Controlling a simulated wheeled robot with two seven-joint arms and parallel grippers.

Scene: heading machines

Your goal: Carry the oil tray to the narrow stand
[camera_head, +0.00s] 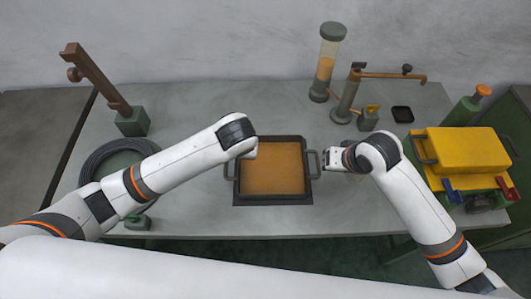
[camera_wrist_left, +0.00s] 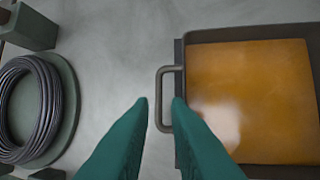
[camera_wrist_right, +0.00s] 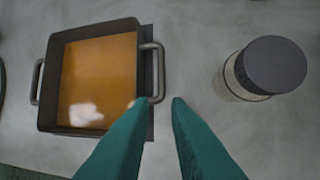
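The oil tray (camera_head: 272,196), a dark square pan of amber oil with a loop handle on each side, sits level on a dark flat base mid-table. My left gripper (camera_wrist_left: 159,101) is open in the left wrist view, its fingertips on either side of the tray's left handle (camera_wrist_left: 162,85). My right gripper (camera_wrist_right: 159,101) is open in the right wrist view, its fingertips by the near end of the right handle (camera_wrist_right: 158,70). I cannot tell whether either touches. In the head view the left fingers are hidden by my arm. I cannot pick out the narrow stand.
A dark-lidded jar (camera_wrist_right: 270,70) stands right of my right gripper. A yellow box (camera_head: 465,150) stands at the right, an oil cylinder (camera_head: 328,60) and a tap column (camera_head: 347,98) behind. A cable coil (camera_head: 100,155) and a brown post (camera_head: 98,78) are at left.

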